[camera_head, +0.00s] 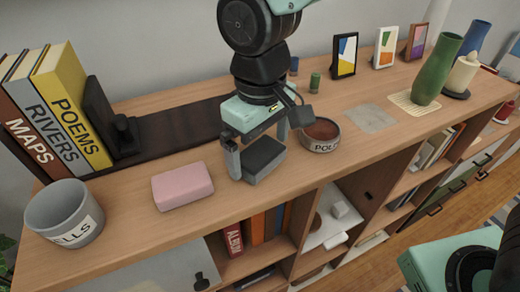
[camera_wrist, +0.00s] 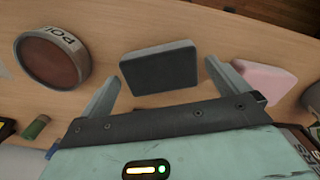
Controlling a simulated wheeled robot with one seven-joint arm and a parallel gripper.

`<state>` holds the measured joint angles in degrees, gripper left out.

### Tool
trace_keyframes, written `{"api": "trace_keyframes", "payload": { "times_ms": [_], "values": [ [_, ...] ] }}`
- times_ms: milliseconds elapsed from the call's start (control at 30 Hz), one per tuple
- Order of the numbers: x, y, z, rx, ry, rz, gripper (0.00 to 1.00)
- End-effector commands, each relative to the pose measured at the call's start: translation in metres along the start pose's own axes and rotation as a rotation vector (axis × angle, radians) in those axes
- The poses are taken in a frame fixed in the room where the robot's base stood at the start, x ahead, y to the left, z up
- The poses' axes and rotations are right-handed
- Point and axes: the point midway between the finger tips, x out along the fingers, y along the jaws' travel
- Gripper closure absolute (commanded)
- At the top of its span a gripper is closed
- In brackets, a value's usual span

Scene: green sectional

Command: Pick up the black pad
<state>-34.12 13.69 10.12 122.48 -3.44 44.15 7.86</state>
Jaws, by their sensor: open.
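The black pad (camera_head: 264,160) is a dark block with a grey edge on the wooden shelf top. My gripper (camera_head: 257,160) is over it, pointing down, with one finger on each side of the pad in the head view. In the wrist view the black pad (camera_wrist: 160,70) lies beyond and between the fingertips of my open gripper (camera_wrist: 165,78). Gaps show between the pad and both fingers there. The gripper is empty. How far the fingertips are above the shelf top is hard to tell.
A pink block (camera_head: 182,186) lies left of the pad, and a round labelled bowl (camera_head: 320,136) stands to its right. A grey pot (camera_head: 64,213) and upright books (camera_head: 62,110) are at the left. A small green cylinder (camera_head: 315,82) stands behind. The shelf's front edge is close.

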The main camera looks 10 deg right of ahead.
Motion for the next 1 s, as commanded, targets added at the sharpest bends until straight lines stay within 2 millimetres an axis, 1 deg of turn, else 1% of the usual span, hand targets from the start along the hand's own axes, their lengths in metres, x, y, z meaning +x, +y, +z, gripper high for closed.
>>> {"api": "trace_keyframes", "payload": {
  "times_ms": [33,133,367,400,467,500,533,633,667,833,933,1000],
  "values": [
    [0.005,0.000,0.000,-0.001,-0.003,0.000,0.00],
    [0.014,-0.001,0.000,-0.001,-0.001,0.000,0.00],
    [0.016,0.000,0.000,-0.001,0.001,0.000,0.00],
    [0.016,0.000,0.000,-0.001,0.001,0.000,0.06],
    [0.016,0.000,0.000,0.000,0.001,0.000,0.22],
    [0.016,0.000,0.000,0.000,0.001,0.000,0.33],
    [0.016,0.000,0.000,0.000,0.001,0.000,0.41],
    [0.016,0.000,0.000,0.000,0.002,0.000,0.41],
    [0.016,0.000,-0.001,0.000,0.002,0.000,0.44],
    [0.015,0.000,-0.001,0.000,0.003,0.000,0.44],
    [0.007,0.000,-0.001,0.000,0.005,0.000,0.44],
    [-0.003,0.000,-0.002,0.001,0.007,0.000,0.44]
  ]
}}
